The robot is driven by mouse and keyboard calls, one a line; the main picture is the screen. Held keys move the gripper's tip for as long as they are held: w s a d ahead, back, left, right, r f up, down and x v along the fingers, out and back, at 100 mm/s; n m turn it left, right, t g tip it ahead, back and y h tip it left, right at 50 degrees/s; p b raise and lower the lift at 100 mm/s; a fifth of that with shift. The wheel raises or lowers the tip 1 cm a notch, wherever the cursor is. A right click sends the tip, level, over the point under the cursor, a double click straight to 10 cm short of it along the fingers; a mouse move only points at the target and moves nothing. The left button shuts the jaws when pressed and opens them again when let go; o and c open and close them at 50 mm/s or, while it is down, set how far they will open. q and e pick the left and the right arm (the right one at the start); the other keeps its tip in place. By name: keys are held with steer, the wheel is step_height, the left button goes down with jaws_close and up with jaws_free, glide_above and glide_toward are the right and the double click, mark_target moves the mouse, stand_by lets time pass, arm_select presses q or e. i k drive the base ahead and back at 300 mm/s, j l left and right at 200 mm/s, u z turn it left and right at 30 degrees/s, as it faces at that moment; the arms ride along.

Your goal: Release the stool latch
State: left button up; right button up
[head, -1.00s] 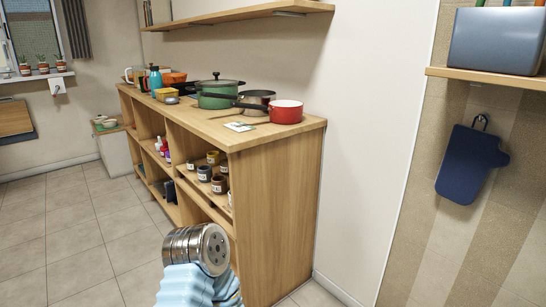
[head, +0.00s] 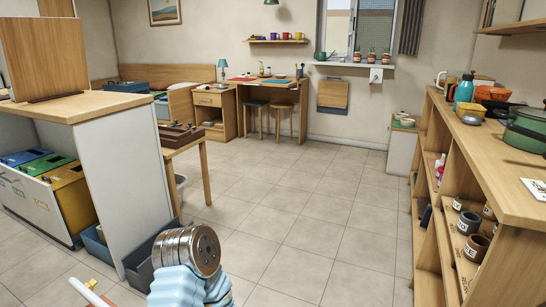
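Two stools stand at the desk (head: 272,84) against the far wall, one with a dark green seat (head: 256,104) and one with a wooden seat (head: 285,105). A wooden panel (head: 333,95) is mounted flat and upright on the wall right of the desk. I cannot make out a latch on the stools or the panel at this distance. Neither of my grippers shows; only a metal and light blue part of my arm is at the bottom of the head view, far from the stools.
A long shelf unit (head: 507,185) with pots and jars runs along the right. A white counter (head: 118,170) with coloured bins (head: 45,172) stands at the left, beside a wooden table (head: 184,145). Open tiled floor (head: 290,215) lies between them, towards the desk.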

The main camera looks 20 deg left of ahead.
mark_target(93, 282)
steer(key=i+u, duration=0.15)
steer(key=u, duration=0.3)
steer(key=i+l+u, duration=0.1)
steer(key=u, duration=0.3)
steer(key=i+l+u, duration=0.15)
steer(key=u, duration=0.3)
steer(key=l+u, duration=0.2)
steer(key=u, duration=0.25)
steer(key=i+l+u, duration=0.1)
steer(key=l+u, duration=0.15)
steer(key=u, duration=0.15)
steer(key=l+u, duration=0.2)
steer(key=u, duration=0.25)
steer(key=i+l+u, duration=0.2)
steer(key=l, duration=0.25)
steer(key=i+l+z, duration=0.15)
steer(key=l, duration=0.25)
steer(key=i+l+z, duration=0.1)
steer(key=l, duration=0.25)
steer(key=i+l+z, duration=0.15)
steer(key=l, duration=0.25)
steer(key=i+l+z, duration=0.15)
steer(key=l, duration=0.2)
